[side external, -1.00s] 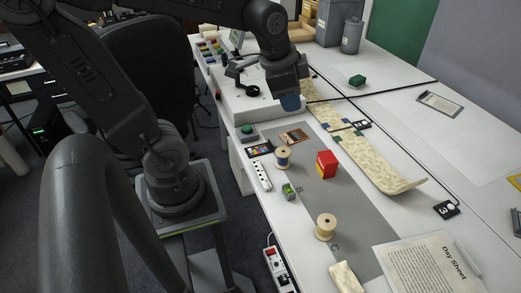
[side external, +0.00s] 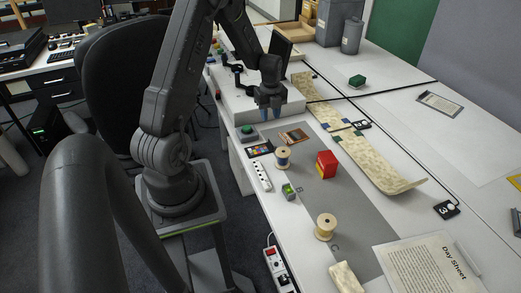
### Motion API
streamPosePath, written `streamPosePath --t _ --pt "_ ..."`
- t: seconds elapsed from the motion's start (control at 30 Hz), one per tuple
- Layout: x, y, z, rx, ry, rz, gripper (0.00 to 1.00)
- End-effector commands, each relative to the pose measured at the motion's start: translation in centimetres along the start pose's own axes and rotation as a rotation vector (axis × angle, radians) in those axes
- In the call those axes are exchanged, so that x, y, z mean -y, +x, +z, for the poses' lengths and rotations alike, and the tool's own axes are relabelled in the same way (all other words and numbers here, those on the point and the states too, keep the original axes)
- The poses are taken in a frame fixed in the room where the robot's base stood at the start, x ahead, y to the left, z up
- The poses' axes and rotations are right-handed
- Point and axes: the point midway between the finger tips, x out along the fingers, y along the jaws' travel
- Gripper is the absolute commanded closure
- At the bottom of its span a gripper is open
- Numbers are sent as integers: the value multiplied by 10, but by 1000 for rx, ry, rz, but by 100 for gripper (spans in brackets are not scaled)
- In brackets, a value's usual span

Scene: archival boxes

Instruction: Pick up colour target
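The colour target (side external: 260,150) is a small dark card with several bright colour squares. It lies flat near the left edge of the white table, left of the grey mat. My gripper (side external: 273,114) points down at the near side of the white raised box, beyond the colour target and slightly to its right in the picture.
A button box with a green top (side external: 247,133) stands just beyond the card. A white power strip (side external: 262,175) lies in front of it. A thread spool (side external: 283,157), a small picture card (side external: 293,136) and a red box (side external: 327,164) are to the right.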

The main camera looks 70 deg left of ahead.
Motion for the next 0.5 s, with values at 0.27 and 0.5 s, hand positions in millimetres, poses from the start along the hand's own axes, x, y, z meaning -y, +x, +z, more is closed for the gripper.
streamPosePath --t 0.27,0.5 --pt "0 52 -1 -3 -1 3 66" --pt "0 68 0 -1 -2 1 66"
